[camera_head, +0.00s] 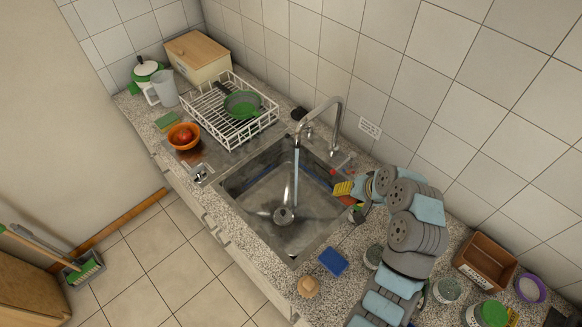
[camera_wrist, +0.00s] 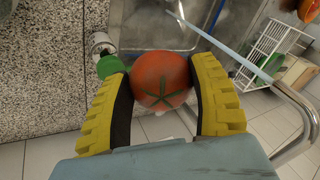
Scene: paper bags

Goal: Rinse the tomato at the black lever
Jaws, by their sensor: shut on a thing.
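My gripper (camera_head: 345,188) is at the right end of the sink (camera_head: 232,184), beside the water stream. In the wrist view, the yellow-padded fingers (camera_wrist: 163,98) are shut on a red tomato (camera_wrist: 160,75) with a green star-shaped top. In the head view the held tomato is mostly hidden by my gripper. A thin bluish water stream (camera_head: 296,175) falls from the curved faucet (camera_head: 337,115) into the sink, apart from the tomato. A black piece (camera_head: 299,113), likely the black lever, stands behind the sink, left of the faucet.
An orange bowl (camera_head: 171,132) with a red tomato-like item stands left of the sink, near a white dish rack (camera_head: 262,126). A blue sponge (camera_head: 333,262), a round tan item (camera_head: 309,287) and several containers sit on the right counter. The sink basin is open.

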